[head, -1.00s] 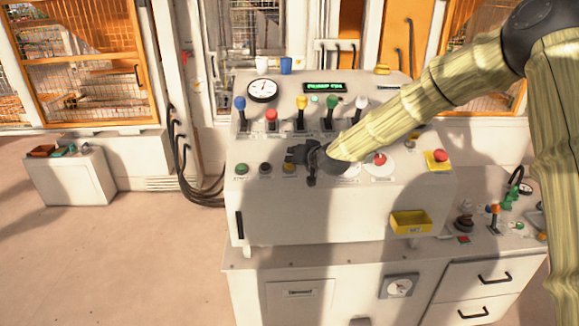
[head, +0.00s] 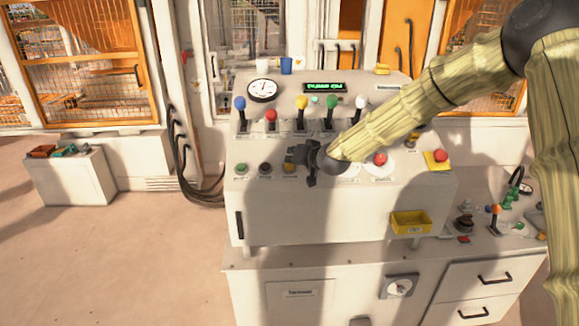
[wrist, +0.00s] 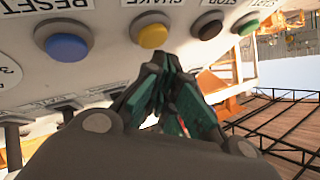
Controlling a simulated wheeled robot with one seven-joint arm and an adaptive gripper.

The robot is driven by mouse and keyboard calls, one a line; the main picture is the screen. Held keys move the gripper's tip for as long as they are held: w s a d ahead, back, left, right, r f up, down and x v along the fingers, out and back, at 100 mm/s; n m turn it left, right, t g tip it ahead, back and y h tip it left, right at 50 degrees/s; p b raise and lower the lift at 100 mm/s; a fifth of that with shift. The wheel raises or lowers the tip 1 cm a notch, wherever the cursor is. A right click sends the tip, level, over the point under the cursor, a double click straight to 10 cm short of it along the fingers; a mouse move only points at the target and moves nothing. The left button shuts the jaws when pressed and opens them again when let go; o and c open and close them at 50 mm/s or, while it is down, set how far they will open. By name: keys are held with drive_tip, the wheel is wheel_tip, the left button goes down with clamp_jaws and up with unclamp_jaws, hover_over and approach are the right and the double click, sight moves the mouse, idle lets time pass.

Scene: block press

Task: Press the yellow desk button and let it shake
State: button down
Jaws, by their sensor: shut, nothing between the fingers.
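The yellow button (wrist: 152,34) sits in a grey ring on the pale console front, with the label SHAKE beside it. In the head view the yellow button (head: 289,168) shows partly, just below my gripper (head: 291,155). In the wrist view my gripper (wrist: 166,62) is shut and empty, its tips pointing at the console close to the yellow button. A small gap shows between tips and button in that picture; I cannot tell the real depth. The console (head: 330,215) stands upright.
A blue button (wrist: 66,46) is on one side of the yellow one, a dark button (wrist: 208,26) and a green button (wrist: 247,24) on the other. Levers such as the yellow one (head: 301,103) rise behind. A yellow bin (head: 410,222) hangs lower right.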

drive_tip(key=shift+w+f+b, duration=0.15)
drive_tip(key=shift+f+b, duration=0.15)
drive_tip(key=shift+f, duration=0.05)
drive_tip(key=shift+w+f+b, duration=0.15)
drive_tip(key=shift+f+b, duration=0.25)
drive_tip(key=shift+f, duration=0.05)
idle(0.9)
drive_tip(key=shift+r, duration=0.1)
drive_tip(key=shift+s+r+p, duration=0.3)
drive_tip(key=shift+s+r, duration=0.05)
drive_tip(key=shift+r, duration=0.4)
drive_tip(key=r, duration=0.1)
drive_tip(key=s+r+p, duration=0.1)
drive_tip(key=r, duration=0.1)
drive_tip(key=s+r, duration=0.1)
drive_tip(key=shift+r+p, duration=0.3)
drive_tip(key=shift+p, duration=0.05)
idle(0.4)
drive_tip(key=shift+f, duration=0.15)
